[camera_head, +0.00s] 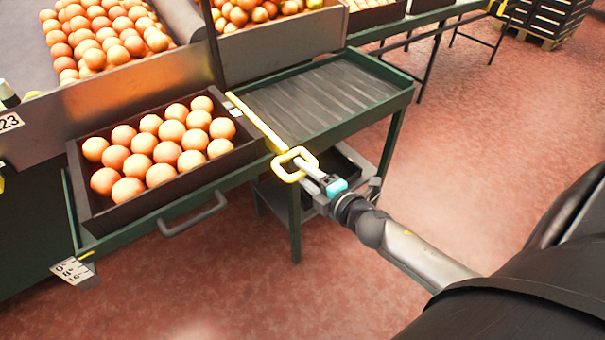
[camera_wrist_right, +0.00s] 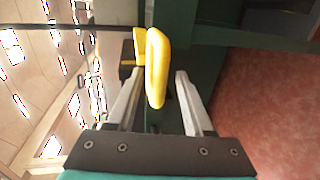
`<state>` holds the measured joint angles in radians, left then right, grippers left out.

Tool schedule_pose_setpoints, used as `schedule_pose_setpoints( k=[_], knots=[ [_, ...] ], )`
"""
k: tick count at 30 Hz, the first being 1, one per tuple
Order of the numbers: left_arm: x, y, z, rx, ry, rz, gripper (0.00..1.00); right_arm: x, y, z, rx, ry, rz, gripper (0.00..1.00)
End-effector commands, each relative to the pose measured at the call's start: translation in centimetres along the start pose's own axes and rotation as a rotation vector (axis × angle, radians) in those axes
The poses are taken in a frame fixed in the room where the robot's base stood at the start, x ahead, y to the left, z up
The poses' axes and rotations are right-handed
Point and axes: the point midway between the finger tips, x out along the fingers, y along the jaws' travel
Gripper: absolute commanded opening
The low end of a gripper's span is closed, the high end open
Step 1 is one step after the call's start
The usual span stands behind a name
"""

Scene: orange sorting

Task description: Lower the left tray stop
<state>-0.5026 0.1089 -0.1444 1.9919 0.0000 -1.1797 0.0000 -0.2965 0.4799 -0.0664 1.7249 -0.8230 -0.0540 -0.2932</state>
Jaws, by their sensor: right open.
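The left tray stop is a thin yellow bar (camera_head: 256,122) between the dark crate of oranges (camera_head: 128,209) and the ribbed conveyor bed (camera_head: 345,92). Its near end carries a yellow loop handle (camera_head: 281,160), which also shows in the right wrist view (camera_wrist_right: 156,68). My right gripper (camera_head: 305,166) is at this handle, with its arm coming from the lower right. In the right wrist view its fingers (camera_wrist_right: 152,92) are apart, with the loop between their tips and a gap visible beside it. Contact cannot be made out. My left gripper is not in view.
A green stand carries the crate and the conveyor bed, with a grey bar handle (camera_head: 193,215) at its front. Larger bins of oranges (camera_head: 108,35) stand behind. A dark bin (camera_head: 340,165) sits under the bed. The red floor (camera_head: 490,150) to the right is clear.

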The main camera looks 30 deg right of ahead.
Motion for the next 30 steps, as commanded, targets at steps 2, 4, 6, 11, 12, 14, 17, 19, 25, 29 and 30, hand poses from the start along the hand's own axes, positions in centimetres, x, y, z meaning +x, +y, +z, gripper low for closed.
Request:
schedule_pose_setpoints(
  k=[2,4,6,11,12,14,17,19,25,29,30],
  knots=[
    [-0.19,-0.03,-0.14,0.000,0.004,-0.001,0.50,0.60,0.01,0.03,-0.001,0.000,0.001,0.52],
    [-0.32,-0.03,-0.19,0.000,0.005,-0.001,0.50,0.86,-0.02,0.03,0.000,-0.001,0.000,0.52],
    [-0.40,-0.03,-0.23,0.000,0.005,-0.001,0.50,1.01,-0.02,0.06,0.000,-0.001,-0.001,0.52],
    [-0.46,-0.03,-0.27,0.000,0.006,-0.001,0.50,1.07,0.01,0.05,0.000,-0.001,-0.001,0.52],
    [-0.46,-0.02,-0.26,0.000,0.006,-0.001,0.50,1.07,0.02,0.05,0.000,-0.001,-0.001,0.52],
    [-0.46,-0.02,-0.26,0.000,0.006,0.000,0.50,1.06,0.02,0.05,0.000,-0.001,-0.001,0.52],
    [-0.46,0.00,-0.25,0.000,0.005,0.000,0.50,1.05,0.02,0.04,0.000,-0.001,-0.001,0.43],
    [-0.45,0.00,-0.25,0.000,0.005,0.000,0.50,1.05,0.02,0.04,0.000,-0.001,0.000,0.35],
    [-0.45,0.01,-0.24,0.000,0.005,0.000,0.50,1.04,0.01,0.03,0.000,-0.001,0.000,0.12],
    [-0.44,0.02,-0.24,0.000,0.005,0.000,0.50,1.04,0.01,0.02,0.001,-0.001,0.000,0.00],
    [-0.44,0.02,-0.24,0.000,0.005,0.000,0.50,1.04,0.01,0.02,0.001,-0.001,0.000,0.00]
  ],
)
